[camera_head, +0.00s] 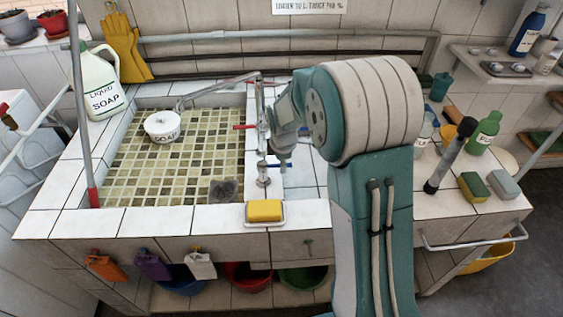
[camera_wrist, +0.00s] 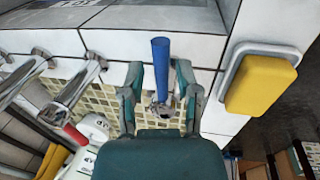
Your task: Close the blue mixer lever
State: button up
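The blue mixer lever (camera_wrist: 160,68) shows in the wrist view as a blue rod with a metal base, standing between the two fingers of my gripper (camera_wrist: 159,72). The fingers are open, and gaps show on both sides of the lever. In the head view my gripper (camera_head: 284,157) points down at the blue lever (camera_head: 274,166), whose end is partly hidden. The lever sits on a chrome mixer (camera_head: 264,180) at the basin's right edge. A second lever, red (camera_head: 245,127), is farther back.
A yellow soap bar (camera_head: 264,210) in a white dish lies on the front rim; it is at the right in the wrist view (camera_wrist: 262,85). The chrome spout (camera_head: 215,88) reaches over the tiled basin (camera_head: 170,175). Sponges (camera_head: 473,187) and bottles (camera_head: 484,132) stand to the right.

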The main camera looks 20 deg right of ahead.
dwell(0.3)
notch_tip(320, 180, up, 12)
jog(key=s, duration=0.2)
jog(key=shift+a+f, duration=0.15)
jog(key=shift+a, duration=0.1)
dwell(0.3)
jog(key=s+r+m+t, duration=0.1)
jog(key=s+r+m, duration=0.3)
jog(key=s+m, duration=0.4)
jog(key=s+r+m+t, duration=0.2)
jog(key=s+m, duration=0.6)
jog(key=s, duration=1)
jog(key=shift+a+r, duration=0.2)
jog(key=shift+r, duration=0.8)
